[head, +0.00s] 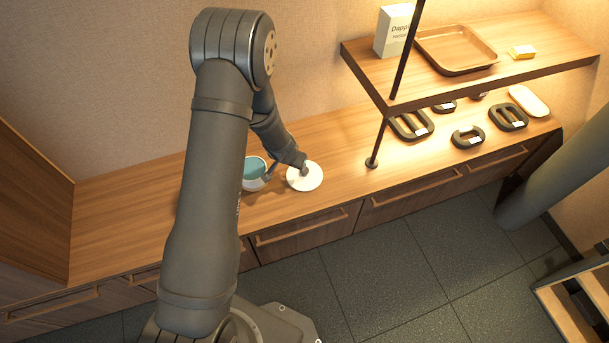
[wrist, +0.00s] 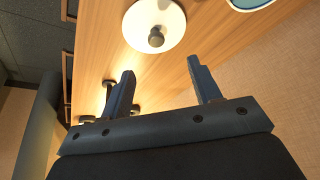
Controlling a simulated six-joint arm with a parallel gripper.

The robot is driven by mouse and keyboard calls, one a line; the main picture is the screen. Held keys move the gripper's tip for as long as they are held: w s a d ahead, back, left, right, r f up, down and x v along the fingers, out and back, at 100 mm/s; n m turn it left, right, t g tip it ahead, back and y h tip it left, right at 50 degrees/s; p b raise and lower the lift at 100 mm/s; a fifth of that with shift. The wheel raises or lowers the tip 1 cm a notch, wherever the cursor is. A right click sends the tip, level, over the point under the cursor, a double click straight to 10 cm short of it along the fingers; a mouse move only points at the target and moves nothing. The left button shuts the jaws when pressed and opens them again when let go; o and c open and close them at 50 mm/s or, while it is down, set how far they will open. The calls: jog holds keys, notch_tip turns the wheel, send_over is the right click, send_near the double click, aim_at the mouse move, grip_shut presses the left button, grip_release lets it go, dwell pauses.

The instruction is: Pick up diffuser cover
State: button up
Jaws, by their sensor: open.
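The diffuser cover (head: 311,180) is a white round disc lying on the wooden counter. In the wrist view the cover (wrist: 142,22) shows a grey knob (wrist: 156,38) at its middle. My gripper (wrist: 162,82) is open and empty, its two fingers pointing toward the cover, which lies beyond the fingertips and apart from them. In the head view my arm's end comes down at the cover and hides part of it. A white bowl-like vessel with a teal inside (head: 254,170), perhaps the diffuser, stands just left of the cover, partly behind my arm.
Several dark ring-handled pieces (head: 467,137) and a pale oblong dish (head: 528,101) lie on the counter at the right. A raised shelf (head: 480,80) on a dark post (head: 377,145) holds a box (head: 395,30), a tray (head: 418,38) and a yellow block (head: 523,51).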

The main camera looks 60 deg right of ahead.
send_over(301, 180)
notch_tip(301, 180, down, 10)
jog(key=shift+f, duration=0.2)
jog(key=shift+d+x, duration=0.2)
jog(key=shift+x, duration=1.15)
jog(key=shift+d+x, duration=0.25)
jog(key=shift+x, duration=1.1)
jog(key=shift+s+r, duration=0.15)
jog(key=c, duration=1.1)
jog(key=shift+r, duration=0.1)
